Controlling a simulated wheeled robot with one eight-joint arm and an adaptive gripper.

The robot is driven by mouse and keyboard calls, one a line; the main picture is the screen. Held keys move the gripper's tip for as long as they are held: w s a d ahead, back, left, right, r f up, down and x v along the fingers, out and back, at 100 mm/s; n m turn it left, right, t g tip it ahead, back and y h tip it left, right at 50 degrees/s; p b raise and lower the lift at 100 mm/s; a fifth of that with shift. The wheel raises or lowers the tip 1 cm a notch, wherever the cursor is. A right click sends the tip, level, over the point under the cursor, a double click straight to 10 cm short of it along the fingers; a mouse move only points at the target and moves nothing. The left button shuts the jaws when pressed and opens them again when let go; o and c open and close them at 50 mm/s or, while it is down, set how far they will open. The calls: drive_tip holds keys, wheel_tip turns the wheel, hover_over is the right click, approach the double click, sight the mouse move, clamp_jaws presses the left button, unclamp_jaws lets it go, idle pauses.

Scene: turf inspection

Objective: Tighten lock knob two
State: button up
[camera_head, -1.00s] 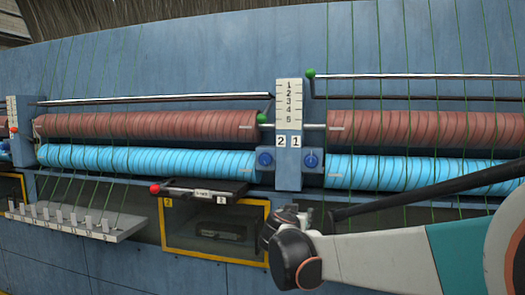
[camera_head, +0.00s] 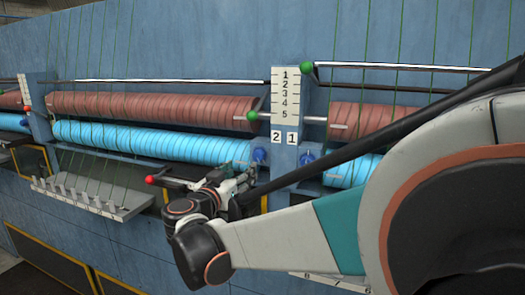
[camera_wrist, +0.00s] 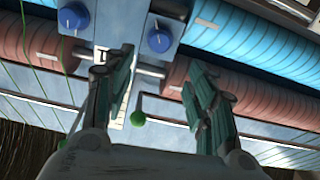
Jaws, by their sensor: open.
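Two blue lock knobs sit on the grey-blue post (camera_head: 285,180). The left knob (camera_head: 260,156), below the label 2 (camera_head: 278,136), is lock knob two. It also shows in the wrist view (camera_wrist: 160,37), which is upside down. The other knob (camera_head: 306,158), below the label 1 (camera_head: 292,137), is at the left of the wrist view (camera_wrist: 73,17). My gripper (camera_head: 240,180) is just below and left of knob two in the head view. In the wrist view my gripper (camera_wrist: 155,75) has its two fingers apart, with nothing between them. Knob two appears beyond the fingertips, apart from them.
Brown (camera_head: 150,107) and light-blue (camera_head: 150,140) rollers flank the post. A green ball lever (camera_head: 252,116) is above knob two. A red-tipped lever (camera_head: 150,180) sticks out left of my gripper. A grey bobbin shelf (camera_head: 90,200) is further left.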

sight(257, 157)
drive_tip(key=p+x, duration=0.3)
drive_tip(key=x, duration=0.9)
drive_tip(key=shift+w+d+f, duration=0.1)
drive_tip(key=shift+w, duration=0.2)
drive_tip(key=c, duration=1.1)
